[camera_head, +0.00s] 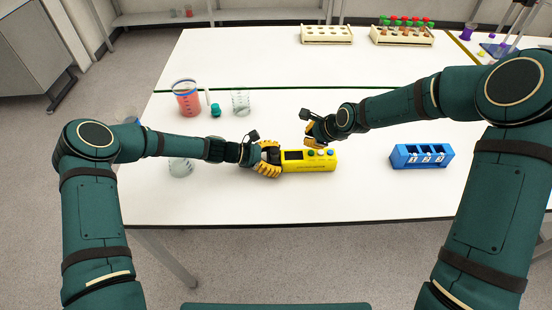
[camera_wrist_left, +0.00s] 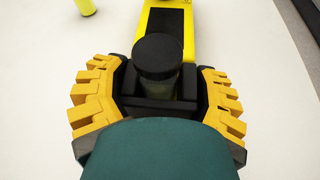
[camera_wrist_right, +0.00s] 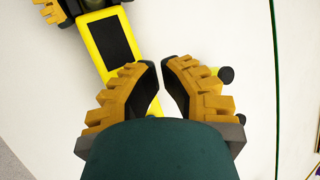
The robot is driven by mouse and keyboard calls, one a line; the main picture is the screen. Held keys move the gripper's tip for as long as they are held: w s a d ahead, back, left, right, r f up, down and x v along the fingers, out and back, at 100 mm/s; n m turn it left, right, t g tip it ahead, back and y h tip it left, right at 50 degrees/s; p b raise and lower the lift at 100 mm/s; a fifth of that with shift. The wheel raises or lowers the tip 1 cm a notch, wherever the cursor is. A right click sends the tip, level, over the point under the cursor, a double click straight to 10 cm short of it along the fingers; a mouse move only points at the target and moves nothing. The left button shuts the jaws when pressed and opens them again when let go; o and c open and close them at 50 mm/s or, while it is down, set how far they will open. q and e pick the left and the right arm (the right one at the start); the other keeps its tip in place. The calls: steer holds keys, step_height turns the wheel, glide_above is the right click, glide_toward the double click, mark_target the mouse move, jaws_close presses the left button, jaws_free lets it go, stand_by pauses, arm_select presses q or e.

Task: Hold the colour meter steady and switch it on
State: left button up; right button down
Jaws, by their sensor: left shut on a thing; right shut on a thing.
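The yellow colour meter (camera_head: 326,163) lies on the white table, its dark screen at the left and coloured buttons on top at the right. My left gripper (camera_head: 268,160) is shut on its left end; the fingers straddle it in the left wrist view (camera_wrist_left: 158,98). A black-capped cylinder (camera_wrist_left: 158,56) stands between those fingers. My right gripper (camera_head: 311,140) is just above and behind the buttons. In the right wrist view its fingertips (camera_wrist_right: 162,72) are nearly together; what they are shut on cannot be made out. They hide the buttons there, but the dark screen (camera_wrist_right: 112,40) shows.
A blue rack (camera_head: 421,155) stands to the right of the meter. A beaker of red liquid (camera_head: 188,100) and a clear beaker (camera_head: 241,102) stand behind left. Two cream racks (camera_head: 327,34) (camera_head: 402,36) are at the back. The table between is mostly clear.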

mark_target(309, 150)
steer(key=shift+f, duration=0.9)
stand_by(0.8)
steer(key=shift+f, duration=0.4)
stand_by(0.4)
steer(key=shift+r, duration=0.4)
steer(key=shift+r, duration=0.1)
step_height(309, 150, up, 6)
steer(key=shift+f, duration=0.1)
stand_by(0.7)
